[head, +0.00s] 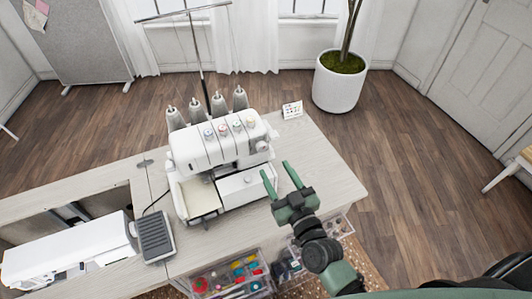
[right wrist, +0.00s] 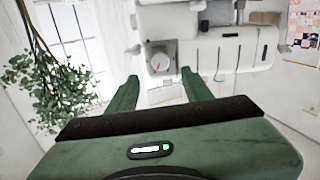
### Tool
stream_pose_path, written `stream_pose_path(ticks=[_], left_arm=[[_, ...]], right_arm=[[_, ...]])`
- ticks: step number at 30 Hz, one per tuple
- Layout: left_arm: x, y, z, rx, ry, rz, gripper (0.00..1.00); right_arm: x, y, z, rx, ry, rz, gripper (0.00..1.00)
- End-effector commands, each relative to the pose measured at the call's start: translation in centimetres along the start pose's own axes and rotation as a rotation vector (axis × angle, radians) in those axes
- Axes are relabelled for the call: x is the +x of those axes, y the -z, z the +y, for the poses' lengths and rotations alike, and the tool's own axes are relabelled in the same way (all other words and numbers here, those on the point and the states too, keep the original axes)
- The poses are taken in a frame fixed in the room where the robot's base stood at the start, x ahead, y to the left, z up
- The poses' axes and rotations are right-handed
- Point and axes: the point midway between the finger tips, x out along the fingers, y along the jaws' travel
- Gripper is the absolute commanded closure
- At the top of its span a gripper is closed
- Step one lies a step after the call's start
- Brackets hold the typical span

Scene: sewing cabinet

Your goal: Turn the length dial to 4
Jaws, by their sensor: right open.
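The white sewing machine (head: 225,160) stands on the wooden table, with several coloured dials on its upper front. My right gripper (head: 276,169) is open and empty, beside the machine's right front. In the right wrist view its fingers (right wrist: 160,79) point towards the dial, apart from it. My left gripper is not in view.
A small card (head: 292,109) stands behind the machine on the table (head: 325,160). A grey pedal (head: 155,237) and another white machine (head: 65,252) are at the left. Clear drawers (head: 230,279) with coloured items sit below the front edge. A potted plant (head: 338,85) stands beyond.

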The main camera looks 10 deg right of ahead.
Motion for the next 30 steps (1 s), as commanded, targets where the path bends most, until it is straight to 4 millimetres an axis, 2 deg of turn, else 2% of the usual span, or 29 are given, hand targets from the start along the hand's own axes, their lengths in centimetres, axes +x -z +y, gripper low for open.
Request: stream_pose_path(ticks=[12,17,24,25,30], left_arm=[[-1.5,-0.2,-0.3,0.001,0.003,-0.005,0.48],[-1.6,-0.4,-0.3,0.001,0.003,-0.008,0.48],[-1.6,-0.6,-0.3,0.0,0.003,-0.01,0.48],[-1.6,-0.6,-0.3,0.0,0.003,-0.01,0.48],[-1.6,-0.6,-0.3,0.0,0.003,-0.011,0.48]], right_arm=[[6.2,0.2,0.0,0.0,0.0,0.002,0.5],[7.2,0.1,0.0,0.001,0.0,0.001,0.5],[7.3,0.1,0.0,0.001,0.0,0.0,0.5],[7.3,0.1,0.0,0.001,0.0,0.001,0.52],[7.2,0.1,0.0,0.001,0.0,0.0,1.0]])
